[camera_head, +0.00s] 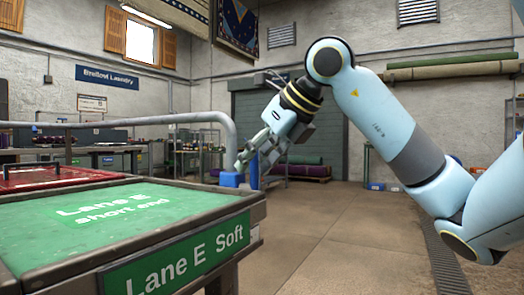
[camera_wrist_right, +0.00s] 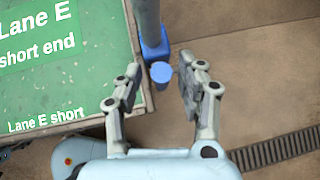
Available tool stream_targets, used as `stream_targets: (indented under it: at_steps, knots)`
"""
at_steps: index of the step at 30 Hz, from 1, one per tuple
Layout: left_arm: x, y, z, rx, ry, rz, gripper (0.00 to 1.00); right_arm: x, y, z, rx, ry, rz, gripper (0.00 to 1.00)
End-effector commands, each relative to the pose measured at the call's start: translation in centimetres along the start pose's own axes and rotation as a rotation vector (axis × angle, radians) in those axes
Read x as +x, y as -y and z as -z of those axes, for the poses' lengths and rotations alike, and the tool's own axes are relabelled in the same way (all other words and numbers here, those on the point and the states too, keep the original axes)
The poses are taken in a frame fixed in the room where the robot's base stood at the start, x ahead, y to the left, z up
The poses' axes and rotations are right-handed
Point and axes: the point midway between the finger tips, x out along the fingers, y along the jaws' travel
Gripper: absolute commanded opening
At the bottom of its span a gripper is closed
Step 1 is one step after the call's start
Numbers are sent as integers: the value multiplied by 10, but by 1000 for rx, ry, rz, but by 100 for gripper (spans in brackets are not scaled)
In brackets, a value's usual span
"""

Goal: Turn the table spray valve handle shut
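The spray valve handle (camera_wrist_right: 161,73) is a small blue knob beside the blue valve body (camera_wrist_right: 155,48), on the grey pipe (camera_wrist_right: 147,18) at the table's edge. In the head view, a blue part of the valve (camera_head: 231,179) shows at the table's far right corner, just below my right gripper (camera_head: 246,160). My right gripper is open in the wrist view (camera_wrist_right: 158,88), with a finger on either side of the knob's line. The knob appears slightly beyond the fingertips, and I see no contact. My left gripper is not in view.
The floor (camera_head: 335,235) to the right is clear, with a drain grate (camera_head: 440,250).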

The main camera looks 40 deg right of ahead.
Motion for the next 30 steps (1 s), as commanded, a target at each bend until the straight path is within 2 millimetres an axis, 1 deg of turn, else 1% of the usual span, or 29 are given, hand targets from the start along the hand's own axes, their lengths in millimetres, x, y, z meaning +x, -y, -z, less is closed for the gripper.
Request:
stream_targets:
  at_steps: [3, 9, 13, 18, 30]
  knots:
    - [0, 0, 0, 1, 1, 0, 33, -18, 1, 0, -5, 1, 7, 39]
    - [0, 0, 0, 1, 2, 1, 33, -47, 1, 0, -4, -1, 6, 39]
    - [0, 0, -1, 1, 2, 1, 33, -58, 0, 0, -4, 0, 4, 39]
    - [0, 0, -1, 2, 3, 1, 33, -66, -1, 0, -2, -1, 0, 39]
    - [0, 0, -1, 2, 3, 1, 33, -66, -2, 0, 0, -1, -2, 39]
